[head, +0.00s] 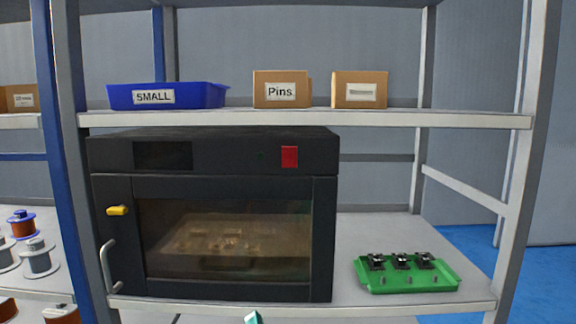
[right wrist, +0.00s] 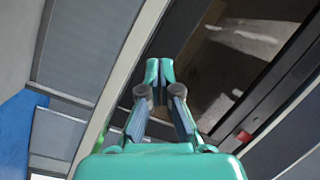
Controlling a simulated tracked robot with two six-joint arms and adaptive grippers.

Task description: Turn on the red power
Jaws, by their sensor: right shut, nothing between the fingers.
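The red power switch (head: 289,157) is a small upright red rectangle at the upper right of the front of a black oven (head: 325,240) on the shelf. A small red patch that looks like the same switch (right wrist: 244,136) shows at the lower right of the right wrist view. My right gripper (right wrist: 160,70) is shut and empty, its teal fingertips together. In the head view only a teal tip of it (head: 252,317) shows at the bottom edge, well below the switch. My left gripper is not in view.
The oven has a dark display (head: 163,155), a yellow knob (head: 117,210) and a metal handle (head: 108,265). A green tray (head: 440,282) with black parts stands right of it. Above are a blue bin (head: 205,95) and two cardboard boxes (head: 282,76). Shelf posts flank the oven.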

